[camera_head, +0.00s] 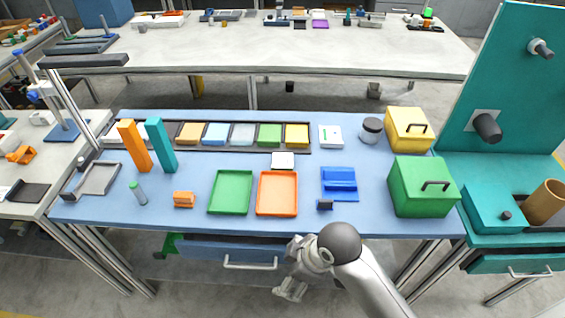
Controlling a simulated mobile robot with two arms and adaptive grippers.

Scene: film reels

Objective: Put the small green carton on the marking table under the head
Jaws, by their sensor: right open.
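No green thing here is clearly the small carton. A green block (269,134) sits in a row of coloured blocks at the back of the blue table (110,212). A larger green box with a black handle (423,187) stands at that table's right end. On the right, a teal station (505,85) has a dark round head (487,127) on its upright panel, above a lower teal top. My right gripper (289,291) is open, low in front of the table's front edge, apart from these green things. My left gripper is not in view.
A yellow handled box (408,129) stands behind the green box. A green tray (231,192) and an orange tray (277,193) lie mid-table. Tall orange (134,146) and teal (161,146) blocks stand at the left. A drawer (235,254) is under the front edge.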

